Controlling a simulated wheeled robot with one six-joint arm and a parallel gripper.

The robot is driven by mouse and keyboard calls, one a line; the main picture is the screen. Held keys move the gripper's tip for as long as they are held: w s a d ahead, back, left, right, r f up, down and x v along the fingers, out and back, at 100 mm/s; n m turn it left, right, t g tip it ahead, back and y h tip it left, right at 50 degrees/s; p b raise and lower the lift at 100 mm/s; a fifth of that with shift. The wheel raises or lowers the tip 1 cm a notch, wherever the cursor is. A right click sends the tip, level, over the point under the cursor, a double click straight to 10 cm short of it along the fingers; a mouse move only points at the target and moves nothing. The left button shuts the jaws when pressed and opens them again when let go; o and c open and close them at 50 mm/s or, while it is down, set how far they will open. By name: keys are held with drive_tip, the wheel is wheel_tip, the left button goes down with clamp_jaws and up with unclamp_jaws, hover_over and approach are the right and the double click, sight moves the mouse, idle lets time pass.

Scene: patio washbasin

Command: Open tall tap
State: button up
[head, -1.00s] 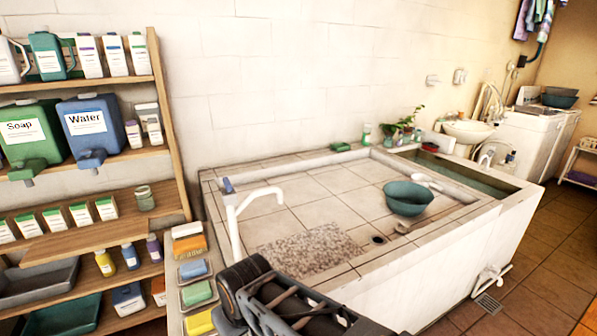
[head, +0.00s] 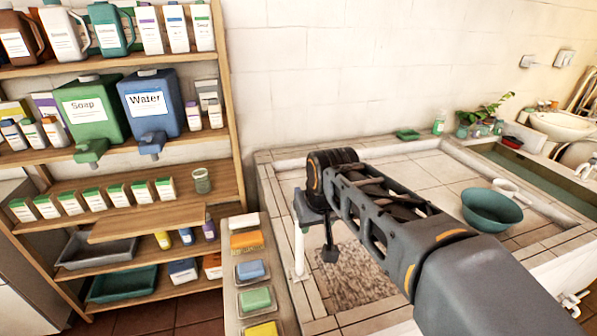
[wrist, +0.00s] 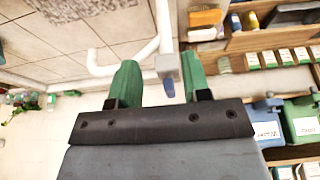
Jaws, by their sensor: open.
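The tall tap is a white bent pipe with a small blue handle. In the head view its white post (head: 299,252) rises at the basin's left corner, and my arm hides its top. In the wrist view the white pipe (wrist: 165,35) runs down to a grey-white block, with the blue handle (wrist: 169,88) below it. My gripper (wrist: 160,80) has green fingers, spread apart, and the handle shows between them, closer to the right finger. I cannot tell whether a finger touches it. Nothing is held.
The tiled basin (head: 405,165) holds a teal bowl (head: 487,208) on the right. A ledge with soap dishes (head: 254,300) runs in front of the tap's left side. A wooden shelf (head: 150,222) with bottles and jugs stands to the left. The white wall is behind.

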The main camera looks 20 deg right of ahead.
drive_tip(key=w+r+p, duration=0.4)
drive_tip(key=w+r, duration=0.3)
drive_tip(key=r, duration=0.4)
drive_tip(key=p+x, duration=0.2)
drive_tip(key=x, duration=1.1)
drive_tip(key=shift+w+r, duration=0.1)
drive_tip(key=shift+w, duration=0.05)
drive_tip(key=shift+t, duration=0.3)
clamp_jaws()
